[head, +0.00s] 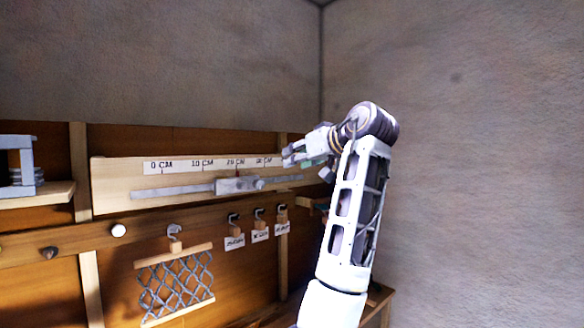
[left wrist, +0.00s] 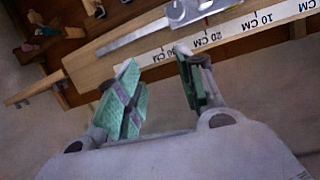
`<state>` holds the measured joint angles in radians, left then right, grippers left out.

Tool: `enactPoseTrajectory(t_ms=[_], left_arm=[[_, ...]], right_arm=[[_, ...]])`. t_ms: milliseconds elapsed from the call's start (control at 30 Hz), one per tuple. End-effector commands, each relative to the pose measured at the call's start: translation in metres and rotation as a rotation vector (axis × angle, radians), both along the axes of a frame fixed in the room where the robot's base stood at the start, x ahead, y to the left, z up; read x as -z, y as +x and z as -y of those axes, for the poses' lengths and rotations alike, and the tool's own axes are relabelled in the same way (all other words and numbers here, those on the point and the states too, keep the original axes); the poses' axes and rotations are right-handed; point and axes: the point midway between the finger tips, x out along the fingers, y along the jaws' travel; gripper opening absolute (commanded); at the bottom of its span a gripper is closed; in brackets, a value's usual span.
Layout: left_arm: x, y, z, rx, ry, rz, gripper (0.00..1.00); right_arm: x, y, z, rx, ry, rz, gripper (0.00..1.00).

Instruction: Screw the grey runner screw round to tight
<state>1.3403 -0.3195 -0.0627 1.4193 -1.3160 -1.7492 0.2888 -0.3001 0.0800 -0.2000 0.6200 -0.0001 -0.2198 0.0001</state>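The grey runner (head: 234,186) sits on a grey rail (head: 165,192) below a centimetre scale on a pale board. Its grey screw (head: 258,183) shows as a small knob at the runner's right end; how tight it is cannot be told. In the left wrist view the runner (left wrist: 205,10) is at the top edge, partly cut off, with the screw (left wrist: 176,12) on it. My left gripper (head: 288,156) is right of the runner, near the scale's right end. The left wrist view shows its green-padded fingers (left wrist: 156,58) apart and empty, clear of the screw. My right gripper is not in view.
The scale strip (head: 208,163) has a red mark near 20 cm. Several hooks with labels (head: 260,235) and a hanging grey net (head: 178,285) are below the board. A shelf (head: 40,193) with a grey frame is at left. A bare wall (head: 480,150) fills the right.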

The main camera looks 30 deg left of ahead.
Motion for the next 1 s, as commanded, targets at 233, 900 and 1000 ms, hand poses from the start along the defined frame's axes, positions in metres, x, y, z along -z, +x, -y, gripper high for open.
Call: enactPoseTrajectory(t_ms=[233, 900, 1000], left_arm=[[0.020, -0.029, -0.005, -0.120, -0.117, -0.010, 0.38], [0.026, -0.030, -0.011, -0.136, -0.131, -0.012, 0.38], [0.028, -0.027, -0.017, -0.136, -0.132, -0.013, 0.38]], right_arm=[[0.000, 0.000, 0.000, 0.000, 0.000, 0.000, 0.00], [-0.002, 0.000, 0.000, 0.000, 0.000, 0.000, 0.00], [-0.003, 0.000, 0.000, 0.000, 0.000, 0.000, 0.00]])
